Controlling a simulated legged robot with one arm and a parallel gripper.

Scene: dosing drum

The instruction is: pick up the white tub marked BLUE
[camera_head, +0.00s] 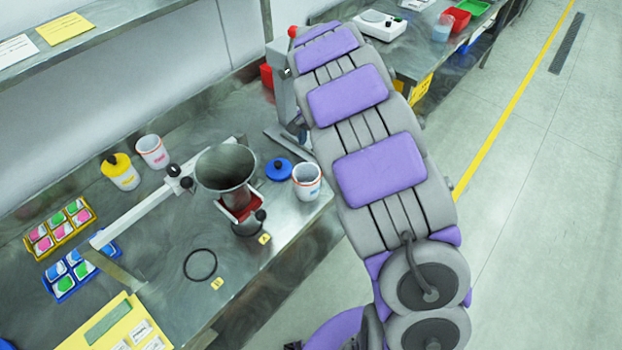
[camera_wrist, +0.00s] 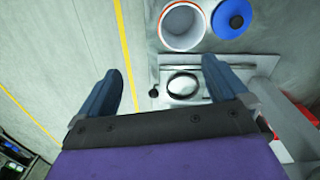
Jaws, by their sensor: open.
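The white tub with blue lettering (camera_head: 307,183) stands upright and open near the front edge of the steel bench; its lettering is too small to read surely. In the wrist view the open tub (camera_wrist: 183,28) shows a red-orange rim and a pale inside, beyond the fingertips. A blue lid with a dark knob (camera_head: 279,170) lies on the bench beside it, also in the wrist view (camera_wrist: 231,18). My gripper (camera_wrist: 162,68) is open and empty, apart from the tub. My arm hides it in the head view.
A grey funnel (camera_head: 226,168) stands left of the tub. A pink-lettered tub (camera_head: 152,152) and a yellow-lidded tub (camera_head: 121,172) stand farther left. A metal plate with a dark ring (camera_wrist: 183,84) lies below the fingers. Clear floor with a yellow line (camera_head: 512,105) is at right.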

